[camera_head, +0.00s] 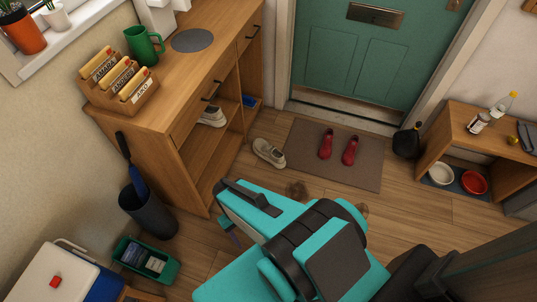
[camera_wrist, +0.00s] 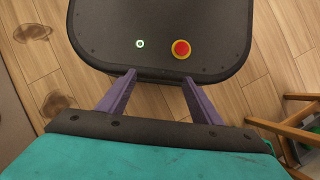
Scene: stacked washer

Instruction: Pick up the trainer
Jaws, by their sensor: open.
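A pale beige trainer (camera_head: 268,153) lies on the wooden floor at the left edge of the door mat, in front of the wooden cabinet. A similar pale trainer (camera_head: 212,116) sits on a shelf inside the cabinet (camera_head: 190,150). My gripper (camera_head: 230,232) is over the floor, nearer the camera than the floor trainer and well apart from it. In the wrist view my gripper (camera_wrist: 158,78) shows two purple fingers spread apart with nothing between them. The wrist camera looks onto my own base, and no trainer shows there.
Red shoes (camera_head: 338,147) stand on the mat (camera_head: 372,172) before the green door (camera_head: 352,60). Brown stains (camera_head: 297,188) mark the floor. An umbrella bin (camera_head: 148,212) and green crate (camera_head: 160,280) stand at left. A low shelf (camera_head: 480,130) with bowls is at right.

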